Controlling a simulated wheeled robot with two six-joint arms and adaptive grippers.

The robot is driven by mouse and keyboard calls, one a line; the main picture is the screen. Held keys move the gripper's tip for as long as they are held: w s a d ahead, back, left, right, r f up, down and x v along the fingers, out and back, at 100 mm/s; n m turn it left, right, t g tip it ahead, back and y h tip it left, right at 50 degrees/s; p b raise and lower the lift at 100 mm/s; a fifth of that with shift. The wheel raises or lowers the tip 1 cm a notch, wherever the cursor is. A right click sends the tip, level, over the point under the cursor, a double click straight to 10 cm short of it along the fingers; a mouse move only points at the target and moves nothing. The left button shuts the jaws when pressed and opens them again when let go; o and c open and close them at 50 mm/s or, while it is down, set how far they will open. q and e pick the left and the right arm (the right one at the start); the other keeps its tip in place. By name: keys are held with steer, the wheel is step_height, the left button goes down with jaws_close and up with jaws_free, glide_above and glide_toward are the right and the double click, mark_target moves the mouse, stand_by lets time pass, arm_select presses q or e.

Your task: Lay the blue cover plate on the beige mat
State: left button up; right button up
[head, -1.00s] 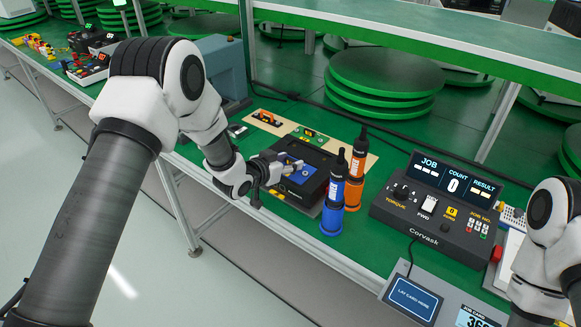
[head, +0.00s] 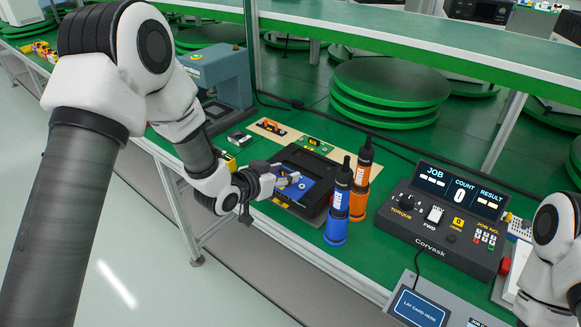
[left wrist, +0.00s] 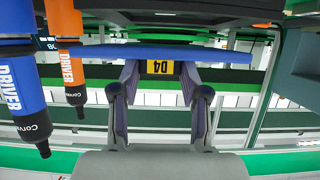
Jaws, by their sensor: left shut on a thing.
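The blue cover plate (head: 297,194) is at the black tray-like box (head: 309,163), at the box's near side. My left gripper (head: 285,181) is shut on it. In the left wrist view, the plate (left wrist: 235,56) shows edge-on as a long blue bar across both fingers (left wrist: 160,88), with a yellow D4 label behind. I cannot tell how far the plate is from the box. The beige mat (head: 292,136) lies behind the box, partly hidden by it. It bears an orange-handled item (head: 270,126) and a green board (head: 315,145). My right gripper is out of view.
A blue driver (head: 338,205) and an orange driver (head: 360,185) stand upright right of the box. The Corvask controller (head: 440,215) is further right. A grey-blue press (head: 215,80) stands at the back left. A green shelf runs above the far side.

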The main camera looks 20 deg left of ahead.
arm_select(q)
steer(key=s, duration=1)
step_height(320, 180, down, 9)
steer(key=s+d+n+y+p, duration=0.2)
steer(key=s+n+y+p, duration=0.1)
steer(key=n+y+p, duration=0.15)
steer(key=w+a+r+m+h+b, duration=0.2)
steer(key=w+r+m+h+b, duration=0.1)
steer(key=r, duration=0.7)
steer(key=shift+w+a+m+h+b, duration=0.15)
steer(key=shift+w+m+h+b, duration=0.2)
steer(key=shift+m+h+b, duration=0.65)
